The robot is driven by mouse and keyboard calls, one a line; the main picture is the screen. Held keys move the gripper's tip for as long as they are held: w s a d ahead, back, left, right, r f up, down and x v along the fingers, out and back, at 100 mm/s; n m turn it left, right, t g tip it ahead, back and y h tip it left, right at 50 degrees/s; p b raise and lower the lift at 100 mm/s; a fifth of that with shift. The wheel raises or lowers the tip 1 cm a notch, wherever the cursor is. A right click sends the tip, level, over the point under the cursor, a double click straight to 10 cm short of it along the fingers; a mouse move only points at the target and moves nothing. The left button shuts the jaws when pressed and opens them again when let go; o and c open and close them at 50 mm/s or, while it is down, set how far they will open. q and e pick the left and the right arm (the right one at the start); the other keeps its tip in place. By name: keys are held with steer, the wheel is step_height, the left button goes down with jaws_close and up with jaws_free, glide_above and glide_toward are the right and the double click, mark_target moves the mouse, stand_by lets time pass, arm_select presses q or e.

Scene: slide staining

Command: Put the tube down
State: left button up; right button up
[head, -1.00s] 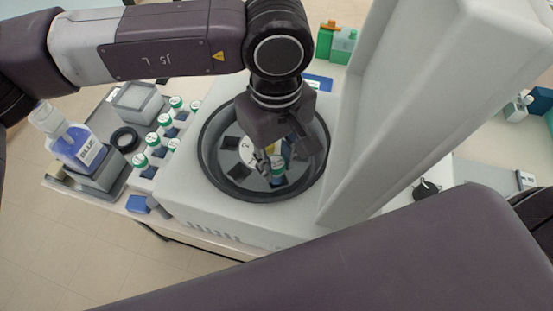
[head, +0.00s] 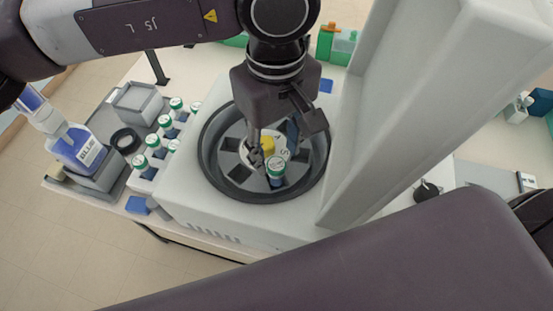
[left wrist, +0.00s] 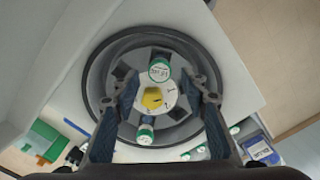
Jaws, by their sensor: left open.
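A tube with a green-rimmed white cap (head: 276,168) stands in a slot of the centrifuge rotor (head: 228,160), inside the round bowl (head: 207,168). The left wrist view shows two such tubes in the rotor, one at the upper side (left wrist: 159,70) and one at the lower side (left wrist: 145,132), on opposite sides of the yellow hub (left wrist: 152,98). My left gripper (head: 276,142) is over the rotor with its fingers spread and nothing between them; in the head view it hides the far part of the rotor. My right gripper is out of view.
The raised white lid (head: 400,100) stands close to the right of the bowl. A rack with several green-capped tubes (head: 152,143) and a blue-labelled bottle (head: 78,148) are at the left. My other arm crosses the lower right.

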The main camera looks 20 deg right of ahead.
arm_select(q)
step_height(320, 180, up, 8)
steer(key=b, duration=0.1)
stand_by(0.6)
